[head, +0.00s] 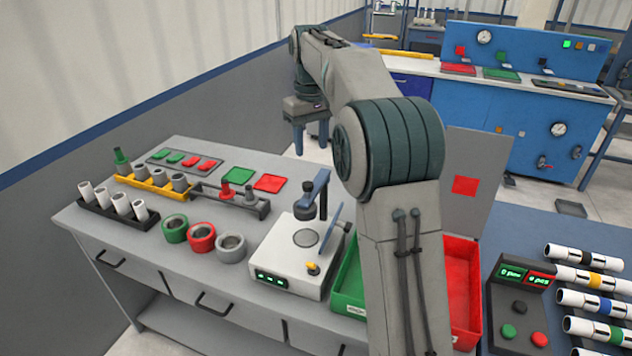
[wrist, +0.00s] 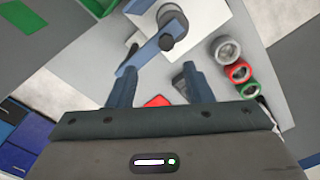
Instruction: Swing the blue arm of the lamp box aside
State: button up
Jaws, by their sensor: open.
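The lamp box (head: 285,265) is a white box with a green display, a yellow knob and a round dark disc on top. Its blue arm (head: 308,200) stands over the box beside a dark post. In the wrist view the blue arm (wrist: 143,60) runs slantwise from the dark round lamp part (wrist: 172,22) toward my left finger; I cannot tell whether they touch. My gripper (head: 311,140) is open, pointing down beyond the lamp box in the head view. In the wrist view my gripper (wrist: 159,78) shows two dark blue fingers with nothing held between them.
Green, red and grey rings (head: 202,238) stand left of the box. Racks with pipes (head: 118,205) and fittings are farther left. A green bin (head: 350,285) and a red bin (head: 462,290) stand to the right. A red pad (head: 270,183) lies behind the box.

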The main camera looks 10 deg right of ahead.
aim_at(307, 183)
jog(key=f, duration=0.8)
jog(key=a+f, duration=0.1)
jog(key=f, duration=0.3)
jog(key=shift+a, duration=0.1)
